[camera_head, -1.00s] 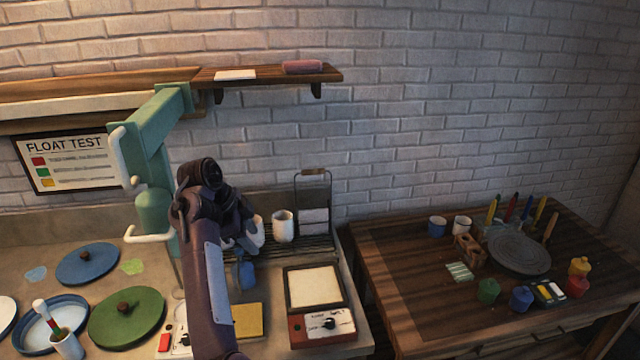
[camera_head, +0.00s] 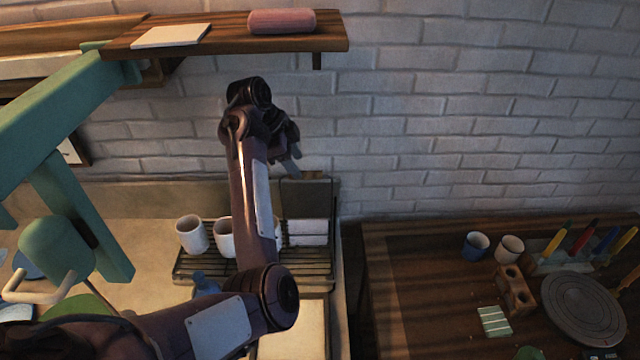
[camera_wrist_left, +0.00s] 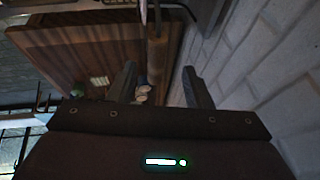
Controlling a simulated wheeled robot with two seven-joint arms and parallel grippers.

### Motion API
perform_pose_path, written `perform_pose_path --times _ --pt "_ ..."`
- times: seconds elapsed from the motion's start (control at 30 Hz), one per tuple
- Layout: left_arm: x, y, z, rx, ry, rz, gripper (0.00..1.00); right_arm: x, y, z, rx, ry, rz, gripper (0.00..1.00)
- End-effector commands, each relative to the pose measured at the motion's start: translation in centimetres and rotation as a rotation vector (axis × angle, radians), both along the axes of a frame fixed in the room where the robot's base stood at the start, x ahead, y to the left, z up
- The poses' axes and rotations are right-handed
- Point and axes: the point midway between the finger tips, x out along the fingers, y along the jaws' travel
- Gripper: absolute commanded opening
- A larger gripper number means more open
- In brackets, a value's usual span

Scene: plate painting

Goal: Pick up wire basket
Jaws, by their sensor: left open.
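The wire basket (camera_head: 306,185) stands on the dark slatted rack in the head view, with folded white cloths in it and a raised handle with a wooden grip. My left gripper (camera_head: 292,160) is beside the top of the handle, and my forearm hides part of the basket. In the left wrist view my left gripper (camera_wrist_left: 160,76) is open, and a brown cylinder, apparently the handle grip (camera_wrist_left: 157,48), shows between and beyond the fingers. I cannot tell whether they touch it. My right gripper is not in view.
White cups (camera_head: 191,235) stand on the rack (camera_head: 200,270) left of the basket. A wooden shelf (camera_head: 225,38) overhangs from the wall above. A green stand (camera_head: 62,180) is at the left. The wooden table (camera_head: 410,290) at right holds cups, tools and a round wheel.

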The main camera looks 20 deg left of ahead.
Motion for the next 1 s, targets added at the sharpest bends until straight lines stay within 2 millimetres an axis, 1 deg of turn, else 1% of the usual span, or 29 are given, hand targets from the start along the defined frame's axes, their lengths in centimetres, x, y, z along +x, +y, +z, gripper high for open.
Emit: perform_pose_path --times 0.03,0.1,0.23,0.37,0.5,0.6,0.67,0.77,0.93,1.0 --pt "0.0 -0.1 -0.2 0.000 0.002 -0.001 0.45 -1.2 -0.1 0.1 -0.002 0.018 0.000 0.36" --pt "0.2 -0.2 -0.6 0.000 0.003 -0.001 0.45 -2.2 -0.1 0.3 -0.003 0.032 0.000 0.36" --pt "0.7 -0.6 -1.9 -0.001 0.005 -0.001 0.45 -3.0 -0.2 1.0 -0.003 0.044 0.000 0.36" --pt "1.0 -1.0 -3.0 -0.001 0.005 -0.001 0.45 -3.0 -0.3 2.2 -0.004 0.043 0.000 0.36" --pt "1.5 -1.6 -4.8 -0.001 0.006 -0.001 0.45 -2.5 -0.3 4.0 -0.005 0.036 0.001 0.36" --pt "2.0 -1.9 -6.2 0.000 0.004 -0.001 0.45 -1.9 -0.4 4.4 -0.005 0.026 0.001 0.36" --pt "2.1 -2.0 -6.7 0.000 0.004 0.000 0.45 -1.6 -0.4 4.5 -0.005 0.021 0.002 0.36" --pt "2.3 -2.0 -7.1 0.001 0.001 0.001 0.45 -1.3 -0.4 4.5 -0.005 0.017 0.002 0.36" --pt "2.3 -2.1 -7.2 0.001 0.001 0.001 0.45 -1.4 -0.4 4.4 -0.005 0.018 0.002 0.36" --pt "2.3 -2.1 -7.2 0.001 0.000 0.000 0.36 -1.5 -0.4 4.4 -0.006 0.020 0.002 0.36"
